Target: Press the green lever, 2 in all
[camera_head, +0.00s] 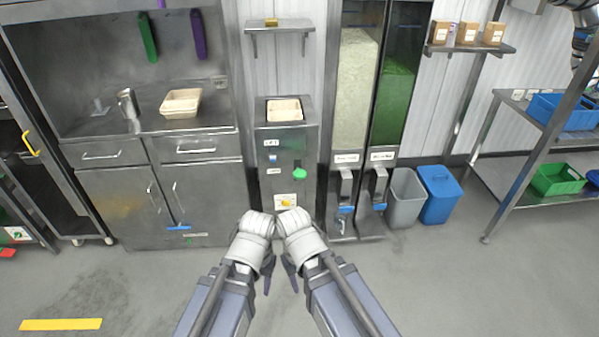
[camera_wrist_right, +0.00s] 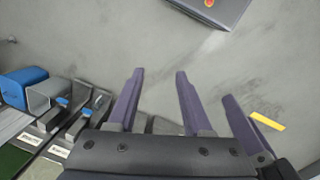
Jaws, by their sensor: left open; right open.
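Two tall dispensers stand side by side, one with pale grain (camera_head: 355,90) and one with green filling (camera_head: 394,100). Below them are a left lever (camera_head: 345,187) and a right lever (camera_head: 379,186), grey with blue lower parts. My left gripper (camera_head: 267,284) and right gripper (camera_head: 291,280) are close together in front of that machine, apart from the levers. The right gripper (camera_wrist_right: 159,72) is open and empty.
A beige tray (camera_head: 284,110) sits in the machine; another tray (camera_head: 181,103) and a metal cup (camera_head: 128,102) are on the counter. A grey bin (camera_head: 405,198) and blue bin (camera_head: 439,194) stand right of the dispensers. The foreground floor is clear.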

